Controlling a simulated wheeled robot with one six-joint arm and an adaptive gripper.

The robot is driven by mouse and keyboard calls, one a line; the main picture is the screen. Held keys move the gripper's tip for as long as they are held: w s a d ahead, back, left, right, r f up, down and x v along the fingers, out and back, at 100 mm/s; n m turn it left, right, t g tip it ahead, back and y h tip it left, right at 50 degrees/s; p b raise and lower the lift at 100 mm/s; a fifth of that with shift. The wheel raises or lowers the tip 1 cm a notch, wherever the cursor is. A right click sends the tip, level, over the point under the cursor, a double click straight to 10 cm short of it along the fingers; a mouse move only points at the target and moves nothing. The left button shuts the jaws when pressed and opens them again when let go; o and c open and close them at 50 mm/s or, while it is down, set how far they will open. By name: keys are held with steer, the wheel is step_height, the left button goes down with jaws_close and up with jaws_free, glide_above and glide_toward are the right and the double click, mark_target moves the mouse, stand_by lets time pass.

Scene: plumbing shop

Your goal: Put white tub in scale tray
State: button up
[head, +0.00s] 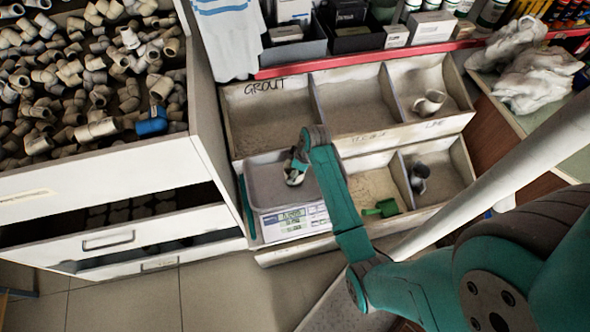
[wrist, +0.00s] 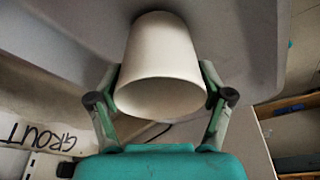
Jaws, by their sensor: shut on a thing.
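The white tub (wrist: 160,48) is between the two fingers of my gripper (wrist: 160,82) in the wrist view, its open mouth facing the camera. My gripper is shut on it. In the head view my gripper (head: 295,171) is over the grey scale tray (head: 262,186), and the tub is mostly hidden by my arm. The tray also shows behind the tub in the wrist view (wrist: 246,40). I cannot tell whether the tub touches the tray. The scale (head: 293,222) has a lit display at its front.
Open bins, one marked GROUT (head: 262,118), stand behind and right of the scale. A green scoop (head: 381,208) lies in a front bin. A cabinet of pipe fittings (head: 90,80) stands on the left.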

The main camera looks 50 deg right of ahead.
steer(key=shift+f, duration=0.2)
steer(key=o, duration=1)
steer(key=v, duration=1.2)
steer(key=s+a+f, duration=0.1)
steer(key=a+f, duration=0.1)
steer(key=s+a+f+m+t+h, duration=0.1)
steer(key=s+a, duration=0.1)
steer(key=a, duration=0.1)
steer(key=s+a+f+t, duration=0.1)
steer(key=a+f, duration=0.1)
steer(key=a, duration=0.1)
steer(key=shift+s+a+f, duration=0.15)
steer(key=shift+s+f, duration=0.1)
steer(key=shift+f, duration=0.1)
steer(key=s+a+r+m+t+h, duration=0.1)
steer(key=s+a+r+t, duration=0.25)
steer(key=s+a, duration=0.4)
steer(key=s+a+r+m+t+h, duration=0.1)
steer(key=s+a+r+m+t, duration=0.2)
steer(key=s, duration=0.7)
steer(key=s+a+r+t+y, duration=0.1)
steer(key=s+a+r+t, duration=0.1)
steer(key=r, duration=0.5)
steer(key=s+a+r+t, duration=0.1)
steer(key=s+a+r, duration=0.1)
steer(key=s+r, duration=0.3)
step_height(320, 180, up, 3)
steer(key=shift+s+f+n+t+y, duration=0.1)
steer(key=shift+s+n+t+y, duration=0.1)
steer(key=shift+n+t+y, duration=0.2)
